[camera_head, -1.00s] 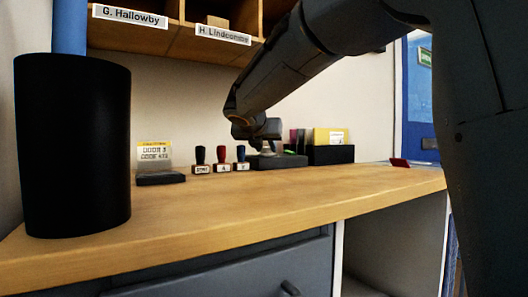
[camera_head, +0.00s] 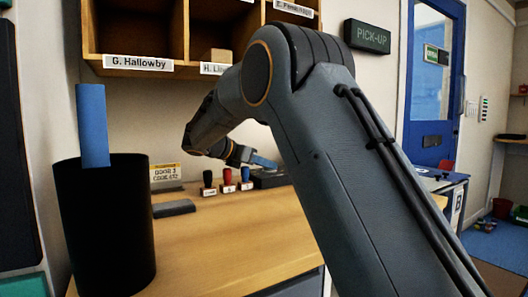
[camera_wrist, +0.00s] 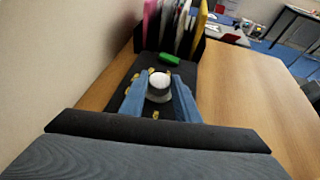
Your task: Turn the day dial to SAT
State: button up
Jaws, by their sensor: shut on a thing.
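The day dial (camera_wrist: 159,82) shows in the wrist view as a round knob with a white top and a grey side. It stands on a black base (camera_wrist: 137,91) with small yellow marks around it, too small to read. My gripper (camera_wrist: 160,92) has its blue fingers closed on the knob, one on each side. In the head view my gripper (camera_head: 263,162) is at the black base (camera_head: 271,181) on the wooden counter, and the knob is hidden there. Which day the dial points to cannot be told.
A green item (camera_wrist: 168,59) lies just beyond the dial, before a black holder of coloured folders (camera_wrist: 180,27). In the head view, several stamps (camera_head: 227,181), a door-code sign (camera_head: 166,174) and a tall black bin (camera_head: 105,225) stand left of the dial.

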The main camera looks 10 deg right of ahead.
jog(key=shift+d+m+g+h+p, duration=0.1)
jog(key=shift+m+g+h+p, duration=0.2)
jog(key=shift+m+g+p, duration=0.55)
jog(key=shift+p, duration=0.4)
jog(key=shift+f+p, duration=0.15)
jog(key=shift+p, duration=0.15)
jog(key=o, duration=1)
jog(key=shift+d, duration=0.2)
jog(key=shift+a+r, duration=0.25)
jog(key=shift+a, duration=0.3)
jog(key=v, duration=0.7)
jog(key=shift+f+p, duration=0.1)
jog(key=shift+p, duration=0.25)
